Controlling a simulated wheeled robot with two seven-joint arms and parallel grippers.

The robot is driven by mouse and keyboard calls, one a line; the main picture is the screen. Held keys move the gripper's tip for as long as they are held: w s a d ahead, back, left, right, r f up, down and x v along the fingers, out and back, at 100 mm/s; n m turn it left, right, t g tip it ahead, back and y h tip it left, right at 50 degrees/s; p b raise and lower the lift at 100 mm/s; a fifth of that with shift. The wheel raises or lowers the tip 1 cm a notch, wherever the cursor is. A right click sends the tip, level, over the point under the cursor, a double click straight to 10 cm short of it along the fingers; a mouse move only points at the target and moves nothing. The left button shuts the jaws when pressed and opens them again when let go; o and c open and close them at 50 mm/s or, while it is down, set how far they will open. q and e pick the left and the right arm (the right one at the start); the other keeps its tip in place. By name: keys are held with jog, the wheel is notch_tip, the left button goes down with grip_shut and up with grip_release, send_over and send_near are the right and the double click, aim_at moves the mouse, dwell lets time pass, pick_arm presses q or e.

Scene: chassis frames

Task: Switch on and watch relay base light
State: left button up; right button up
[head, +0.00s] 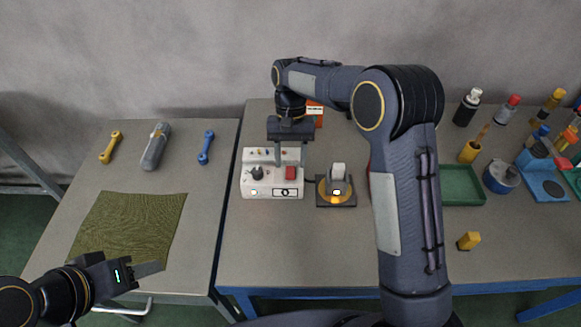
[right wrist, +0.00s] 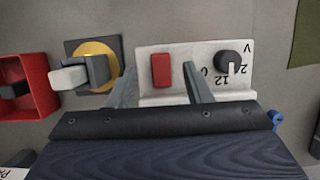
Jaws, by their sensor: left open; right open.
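The white power box (head: 262,186) stands on the right table. My right gripper (head: 290,154) is open above the box. In the right wrist view its fingers (right wrist: 161,86) are either side of the red switch (right wrist: 161,71). My left gripper (head: 143,275) is open and empty at the left table's front.
A red bin (right wrist: 38,85) lies beyond the relay base, mostly hidden by my right arm in the head view. A green tray (head: 462,199), bottles and a yellow block (head: 468,241) are farther right. An olive mat (head: 128,227) and tools lie on the left table.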

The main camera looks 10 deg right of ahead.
aim_at(292, 168)
jog(key=v, duration=0.4)
jog(key=shift+r, duration=0.15)
jog(key=s+d+r+t+y, duration=0.2)
jog(key=s+d+r, duration=0.3)
jog(key=s, duration=0.2)
jog(key=s+d+r+t+y, duration=0.1)
jog(key=s+d+r+t, duration=0.3)
jog(key=s, duration=0.3)
jog(key=s+f+t, duration=0.3)
jog(key=s+f, duration=0.1)
jog(key=s, duration=1.1)
jog(key=shift+d+f+n, duration=0.25)
jog(key=shift+d+n, duration=0.15)
jog(key=shift+d, duration=0.05)
